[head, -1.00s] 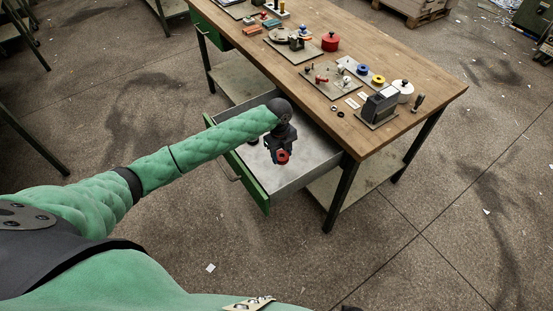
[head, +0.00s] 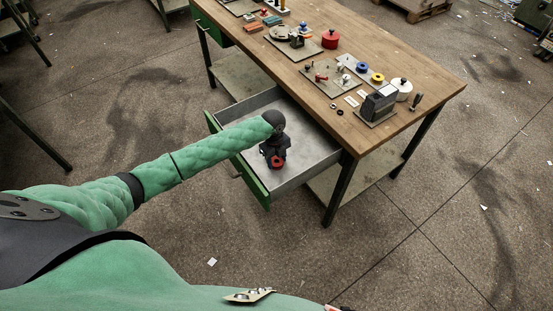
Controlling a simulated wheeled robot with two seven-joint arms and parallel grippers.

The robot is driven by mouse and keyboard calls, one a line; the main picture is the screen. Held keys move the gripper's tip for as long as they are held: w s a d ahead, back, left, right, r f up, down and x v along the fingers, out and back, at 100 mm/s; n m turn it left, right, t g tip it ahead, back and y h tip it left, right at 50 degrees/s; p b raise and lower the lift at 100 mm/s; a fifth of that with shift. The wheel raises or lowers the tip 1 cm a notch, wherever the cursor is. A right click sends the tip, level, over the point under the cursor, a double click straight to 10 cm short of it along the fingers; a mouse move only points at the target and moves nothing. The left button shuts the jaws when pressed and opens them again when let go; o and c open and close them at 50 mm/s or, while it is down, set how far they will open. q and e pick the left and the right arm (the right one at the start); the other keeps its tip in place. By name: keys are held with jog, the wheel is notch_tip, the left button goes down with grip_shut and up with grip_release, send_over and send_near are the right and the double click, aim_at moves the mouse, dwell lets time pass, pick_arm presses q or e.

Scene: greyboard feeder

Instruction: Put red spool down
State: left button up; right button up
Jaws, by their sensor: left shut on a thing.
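The red spool (head: 277,162) is small, with a dark centre. My left gripper (head: 274,157) is shut on it and holds it over the open drawer (head: 309,166). The drawer has a green front and a grey metal inside. Whether the spool touches the drawer floor I cannot tell from this angle. The fingers are small and dark, and they partly hide the spool.
The wooden table (head: 428,92) stands above the drawer. On it are a blue spool (head: 363,67), a yellow spool (head: 377,78), a red pot (head: 330,39), a white lidded pot (head: 402,88) and a dark boxy device (head: 379,104). The drawer's right part is bare.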

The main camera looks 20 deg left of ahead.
aim_at(274, 158)
pick_arm(q)
jog(key=shift+f, duration=0.1)
jog(key=o, duration=0.9)
jog(key=shift+o, duration=0.2)
pick_arm(e)
jog(key=shift+r, duration=0.1)
pick_arm(q)
jog(key=shift+w+r, duration=0.1)
jog(key=shift+r, duration=0.45)
notch_tip(274, 158, up, 11)
jog(key=a+b, duration=0.1)
jog(key=b, duration=0.2)
jog(key=shift+w, duration=0.4)
pick_arm(e)
notch_tip(274, 158, up, 7)
jog(key=w+a, duration=0.2)
jog(key=shift+a+g, duration=0.15)
jog(key=shift+g, duration=0.15)
jog(key=shift+s, duration=0.1)
